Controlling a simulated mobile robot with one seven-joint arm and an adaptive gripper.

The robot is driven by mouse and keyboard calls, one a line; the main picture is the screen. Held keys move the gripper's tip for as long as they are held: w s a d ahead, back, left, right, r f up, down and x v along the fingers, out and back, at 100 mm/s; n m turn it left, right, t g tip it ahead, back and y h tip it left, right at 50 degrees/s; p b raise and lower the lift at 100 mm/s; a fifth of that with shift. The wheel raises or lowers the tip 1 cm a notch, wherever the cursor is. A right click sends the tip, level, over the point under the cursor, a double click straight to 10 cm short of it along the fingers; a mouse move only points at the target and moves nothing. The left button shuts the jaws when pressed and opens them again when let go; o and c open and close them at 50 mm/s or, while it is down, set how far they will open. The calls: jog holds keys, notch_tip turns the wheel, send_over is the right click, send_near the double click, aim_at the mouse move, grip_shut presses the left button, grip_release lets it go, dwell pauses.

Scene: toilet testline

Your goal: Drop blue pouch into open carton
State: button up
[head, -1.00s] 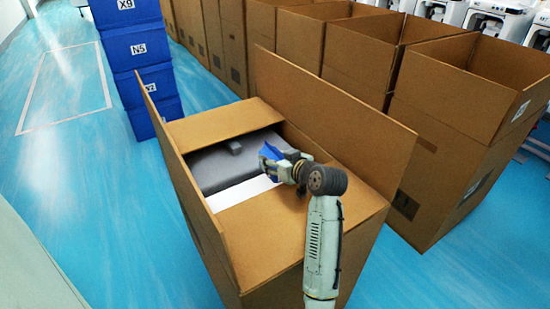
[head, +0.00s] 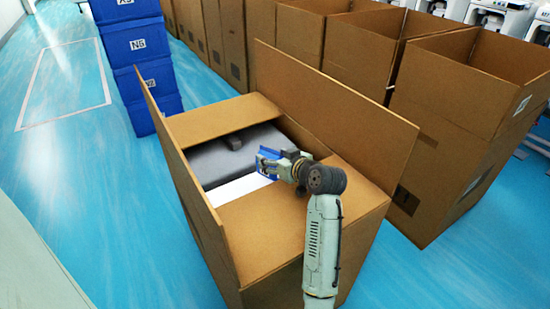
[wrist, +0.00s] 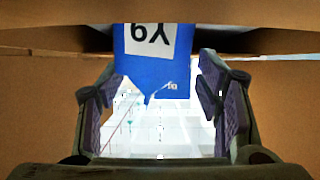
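The open carton (head: 300,215) stands in front of me with its flaps up. My gripper (head: 266,163) is over its opening, low and near the right side. In the wrist view my gripper (wrist: 158,95) has its fingers wide apart. The blue pouch (wrist: 155,75), with a white label, shows between and beyond the fingertips; I see no clear grip on it. In the head view the pouch (head: 268,158) is a small blue patch at the fingertips, partly hidden by them. I cannot tell whether it touches anything in the carton.
Inside the carton lie a grey item (head: 225,155) and a white sheet (head: 238,188). A tall flap (head: 335,115) rises at the right. Blue bins (head: 140,50) are stacked behind left. More open cartons (head: 455,130) line the right. Blue floor is clear at left.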

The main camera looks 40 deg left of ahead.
jog(key=shift+o, duration=0.6)
jog(key=shift+r, duration=0.15)
jog(key=v, duration=0.4)
jog(key=b+v, duration=0.1)
jog(key=v, duration=0.7)
jog(key=shift+r, duration=0.5)
